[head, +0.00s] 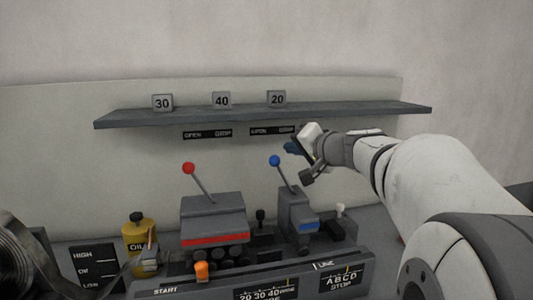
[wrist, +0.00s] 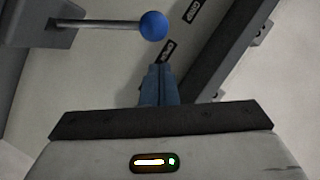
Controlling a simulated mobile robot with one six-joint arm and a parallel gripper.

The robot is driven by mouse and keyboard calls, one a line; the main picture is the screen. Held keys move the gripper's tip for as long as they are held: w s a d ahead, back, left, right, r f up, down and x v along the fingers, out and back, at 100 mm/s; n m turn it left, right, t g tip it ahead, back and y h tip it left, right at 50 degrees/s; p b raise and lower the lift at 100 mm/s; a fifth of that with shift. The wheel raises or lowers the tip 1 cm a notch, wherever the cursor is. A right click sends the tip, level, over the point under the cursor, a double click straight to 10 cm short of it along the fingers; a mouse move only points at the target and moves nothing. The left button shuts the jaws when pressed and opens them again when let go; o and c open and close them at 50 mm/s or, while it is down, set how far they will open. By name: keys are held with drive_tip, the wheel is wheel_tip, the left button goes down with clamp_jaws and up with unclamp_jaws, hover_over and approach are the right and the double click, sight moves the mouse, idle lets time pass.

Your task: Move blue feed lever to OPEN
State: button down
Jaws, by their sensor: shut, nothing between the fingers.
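The blue feed lever (head: 284,173) is a thin rod with a blue ball knob (head: 274,160), standing on a grey block with a blue stripe (head: 297,212). It leans to the left in the head view. My gripper (head: 292,147) is shut and empty, just right of and a little above the knob. In the wrist view the blue knob (wrist: 153,25) and its rod show at the top, beyond my shut fingertips (wrist: 160,72), with a gap apparent between them. Two label plates, reading OPEN and GRIP, hang on the wall behind; the right one (head: 272,130) is above the lever.
A grey shelf (head: 330,111) with number blocks 30, 40 and 20 runs above. A red-knobbed lever (head: 188,169) stands on the block to the left. A yellow oil bottle (head: 137,236) and a coil are at the lower left. The wall between the levers is clear.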

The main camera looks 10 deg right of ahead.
drive_tip(key=d+v, duration=0.1)
drive_tip(key=v, duration=0.9)
drive_tip(key=shift+d+r+b, duration=0.3)
drive_tip(key=shift+d+b, duration=0.1)
drive_tip(key=shift+w, duration=0.1)
drive_tip(key=s+a+f+n+g+p, duration=0.3)
drive_tip(key=s+a+f+g+p, duration=0.3)
drive_tip(key=a+f, duration=0.5)
drive_tip(key=s+a+f+n+g+h+p, duration=0.1)
drive_tip(key=s+f+n+g+h+p, duration=0.3)
drive_tip(key=s+f, duration=0.5)
drive_tip(key=s+g+h, duration=0.1)
drive_tip(key=s, duration=0.3)
drive_tip(key=shift+f+g, duration=0.35)
drive_tip(key=shift+g, duration=0.05)
